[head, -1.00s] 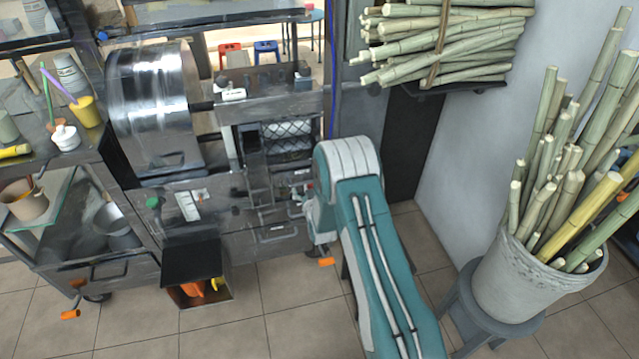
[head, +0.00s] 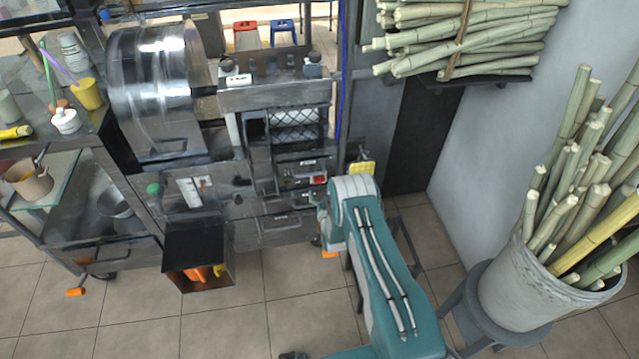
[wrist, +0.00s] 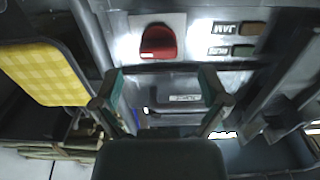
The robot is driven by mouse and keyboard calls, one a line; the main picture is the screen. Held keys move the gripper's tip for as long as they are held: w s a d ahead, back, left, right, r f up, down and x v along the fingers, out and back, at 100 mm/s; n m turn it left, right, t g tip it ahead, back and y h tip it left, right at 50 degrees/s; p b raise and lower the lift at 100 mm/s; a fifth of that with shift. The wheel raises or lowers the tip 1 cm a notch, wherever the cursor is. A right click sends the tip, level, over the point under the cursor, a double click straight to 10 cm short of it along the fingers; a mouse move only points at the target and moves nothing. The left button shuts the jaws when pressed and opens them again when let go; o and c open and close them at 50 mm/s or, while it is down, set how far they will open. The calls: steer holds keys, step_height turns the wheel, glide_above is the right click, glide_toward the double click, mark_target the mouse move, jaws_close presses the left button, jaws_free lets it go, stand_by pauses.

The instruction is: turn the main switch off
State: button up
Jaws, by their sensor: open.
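A rounded red switch (wrist: 158,42) sits on a light square plate in the upper middle of the wrist view. It looks like the main switch. In the head view the same red part (head: 319,180) shows small on the front of the steel press, just above my arm. My gripper (wrist: 162,80) is open and empty, its two fingers spread below the switch in the wrist view. The switch appears ahead of the fingertips, not between them; the exact gap cannot be told. The switch's position cannot be read.
Two labelled buttons (wrist: 236,40) sit right of the switch. A yellow checkered pad (wrist: 45,72) is close on the left, also in the head view (head: 361,169). The press drum (head: 155,90) stands left. A cane bucket (head: 540,285) on a stool stands right. Floor in front is partly clear.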

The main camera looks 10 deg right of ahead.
mark_target(320, 183)
steer(key=w, duration=0.4)
steer(key=shift+w, duration=0.15)
steer(key=shift+d, duration=0.1)
steer(key=c, duration=1.2)
